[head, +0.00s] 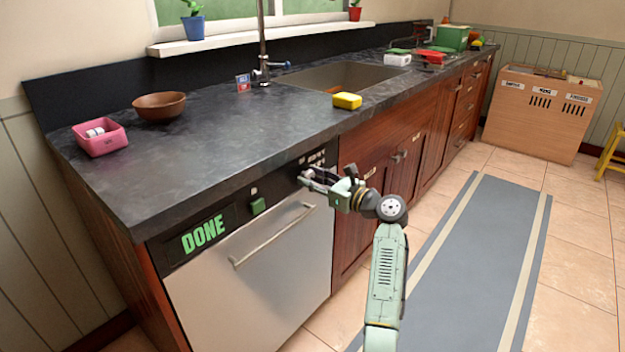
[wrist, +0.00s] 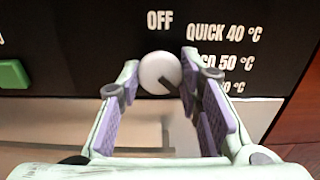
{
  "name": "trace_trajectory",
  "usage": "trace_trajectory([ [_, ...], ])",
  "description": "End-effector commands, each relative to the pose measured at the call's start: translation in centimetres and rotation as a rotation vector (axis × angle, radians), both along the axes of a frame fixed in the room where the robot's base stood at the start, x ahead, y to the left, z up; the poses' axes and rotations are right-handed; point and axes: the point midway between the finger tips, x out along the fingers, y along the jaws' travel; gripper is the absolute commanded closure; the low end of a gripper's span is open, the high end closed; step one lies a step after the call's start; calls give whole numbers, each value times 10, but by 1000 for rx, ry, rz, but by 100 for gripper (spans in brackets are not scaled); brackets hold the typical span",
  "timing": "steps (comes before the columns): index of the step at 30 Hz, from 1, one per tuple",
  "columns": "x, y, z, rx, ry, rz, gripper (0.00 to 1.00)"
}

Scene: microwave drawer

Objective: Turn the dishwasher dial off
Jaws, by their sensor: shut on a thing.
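The dishwasher (head: 250,270) has a steel front with a black control panel along its top. Its round white dial (wrist: 160,72) sits under the word OFF in the wrist view. The dark mark on the dial points to the lower right, towards the lower temperature labels, not up at OFF. My gripper (wrist: 161,68) is shut on the dial, with one purple-padded finger at each side. In the head view my gripper (head: 311,179) reaches the right end of the panel and hides most of the dial.
A green button (head: 258,206) and a lit DONE display (head: 203,234) are on the panel. The door handle (head: 272,236) sticks out below. The dark counter (head: 220,150) overhangs the panel. The floor by the runner (head: 470,250) is clear.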

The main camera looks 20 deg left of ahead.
Motion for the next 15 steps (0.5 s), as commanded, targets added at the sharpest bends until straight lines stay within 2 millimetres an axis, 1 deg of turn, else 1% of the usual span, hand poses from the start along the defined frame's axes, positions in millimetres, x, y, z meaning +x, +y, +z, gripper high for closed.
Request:
trace_trajectory([
  [1, 0, 0, 0, 0, 0, 0, 76],
  [10, 0, 0, 0, 0, 0, 0, 96],
  [15, 0, 0, 0, -3, -8, 0, 96],
])
